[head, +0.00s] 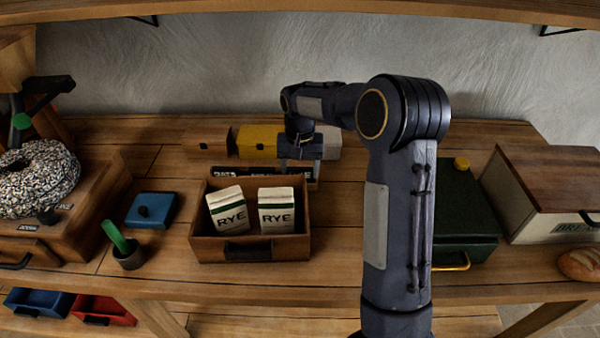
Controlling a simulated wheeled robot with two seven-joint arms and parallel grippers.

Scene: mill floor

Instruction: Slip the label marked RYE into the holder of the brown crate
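The brown crate (202,248) stands on the bench, left of centre, with two white RYE bags (277,212) in it. A dark holder (248,251) is on its front face; I make out no label in it. Just behind the crate is a dark strip or rack (235,172) with white lettering too small to read, so I cannot pick out the RYE label. My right gripper (301,163) points down at the right end of this strip. Its fingertips are small and partly lost against the strip, so its grip is unclear. My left gripper is not in view.
Brown, yellow and pale blocks (257,141) stand behind the strip. A blue lidded box (152,210) and a small pot (129,256) lie left of the crate. A dark green box (462,215) and a wood-lidded bin (545,180) stand to the right.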

